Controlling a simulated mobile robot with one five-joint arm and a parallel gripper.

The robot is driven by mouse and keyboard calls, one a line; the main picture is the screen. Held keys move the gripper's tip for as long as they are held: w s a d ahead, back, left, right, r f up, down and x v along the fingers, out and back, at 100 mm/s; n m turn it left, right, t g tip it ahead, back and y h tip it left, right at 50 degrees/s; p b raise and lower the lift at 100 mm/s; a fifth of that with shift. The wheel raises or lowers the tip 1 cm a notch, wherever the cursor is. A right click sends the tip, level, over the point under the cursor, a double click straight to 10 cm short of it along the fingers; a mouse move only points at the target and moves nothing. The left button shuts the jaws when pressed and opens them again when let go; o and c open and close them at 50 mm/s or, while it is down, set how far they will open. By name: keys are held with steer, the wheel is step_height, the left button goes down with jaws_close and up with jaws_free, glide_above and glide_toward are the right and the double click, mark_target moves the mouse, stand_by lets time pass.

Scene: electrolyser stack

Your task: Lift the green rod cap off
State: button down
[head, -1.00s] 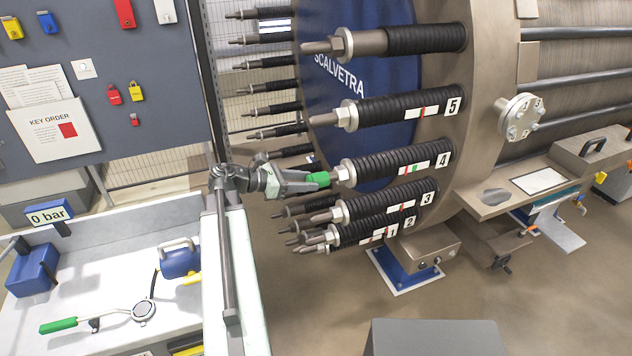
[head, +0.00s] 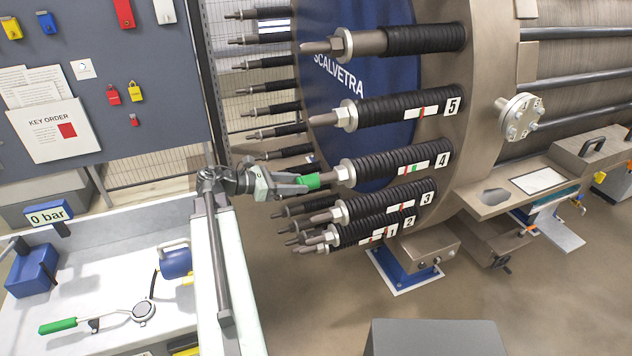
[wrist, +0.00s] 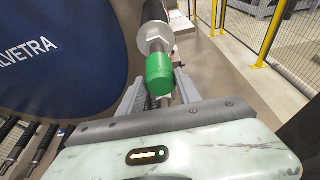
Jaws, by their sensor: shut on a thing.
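The green rod cap (head: 308,181) is at the end of the number 4 rod, left of its hex nut (head: 345,173). A short grey length of rod (head: 325,177) shows between cap and nut. My gripper (head: 297,184) is shut on the cap from the left. In the wrist view the cap (wrist: 159,70) sits between the two fingers of my gripper (wrist: 160,87), in line with the nut (wrist: 154,38). I cannot tell whether the rod tip is still inside the cap.
Rods with black spring stacks lie above and below, the number 5 rod (head: 400,106) and number 3 rod (head: 385,197) being close. Open floor (head: 320,300) lies below the rods.

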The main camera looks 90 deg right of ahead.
steer(key=shift+w, duration=0.1)
steer(key=shift+w+a, duration=0.3)
steer(key=shift+w, duration=0.35)
steer(key=shift+w+a, duration=0.3)
steer(key=shift+w, duration=0.3)
steer(key=shift+w+a, duration=0.1)
steer(key=shift+w, duration=0.05)
steer(key=shift+w+a, duration=0.3)
steer(key=shift+w, duration=0.35)
steer(key=shift+w, duration=0.1)
steer(key=w, duration=0.1)
steer(key=w+a, duration=0.1)
steer(key=w, duration=0.1)
steer(key=shift+w+a, duration=0.2)
steer(key=shift+a, duration=0.15)
